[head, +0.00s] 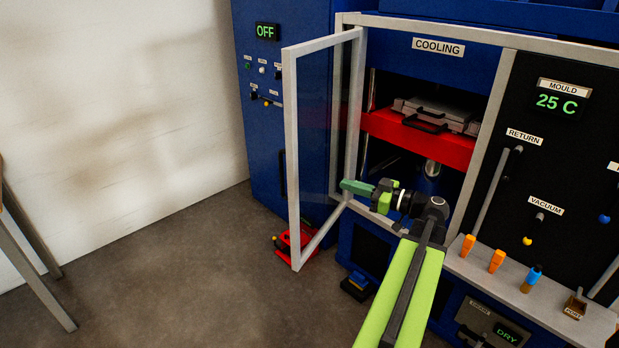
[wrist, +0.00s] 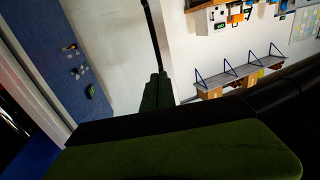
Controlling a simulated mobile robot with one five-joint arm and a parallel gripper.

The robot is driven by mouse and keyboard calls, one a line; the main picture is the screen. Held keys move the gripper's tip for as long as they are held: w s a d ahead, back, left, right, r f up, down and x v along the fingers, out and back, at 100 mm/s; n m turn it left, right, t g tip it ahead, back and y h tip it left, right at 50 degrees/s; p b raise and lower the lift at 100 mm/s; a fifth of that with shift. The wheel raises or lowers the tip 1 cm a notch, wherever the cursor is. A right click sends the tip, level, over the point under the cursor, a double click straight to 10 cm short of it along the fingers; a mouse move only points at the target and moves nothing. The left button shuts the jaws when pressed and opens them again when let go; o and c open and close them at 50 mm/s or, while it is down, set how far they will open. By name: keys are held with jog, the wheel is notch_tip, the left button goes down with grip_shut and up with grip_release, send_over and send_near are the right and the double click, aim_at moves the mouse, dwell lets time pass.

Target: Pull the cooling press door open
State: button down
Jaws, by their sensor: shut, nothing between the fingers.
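The cooling press door (head: 292,150) is a glass panel in a pale metal frame. It stands swung well out to the left of the press opening. The press under the COOLING label (head: 438,47) shows a red platen (head: 400,135) with grey mould plates (head: 440,112) on it. My gripper (head: 346,185), with green fingers, points left in front of the opening, beside the door's inner side near its hinge edge. Its fingers are shut and empty; whether they touch the frame I cannot tell. The fingers also show in the wrist view (wrist: 157,95).
A blue cabinet (head: 265,130) with an OFF display stands behind the door. A red object (head: 288,244) lies on the floor by the door's lower edge. A control panel (head: 560,140) and a ledge with orange clips (head: 497,260) are at right. The floor at left is mostly clear.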

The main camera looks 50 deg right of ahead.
aim_at(300, 170)
jog(key=x, duration=1.4)
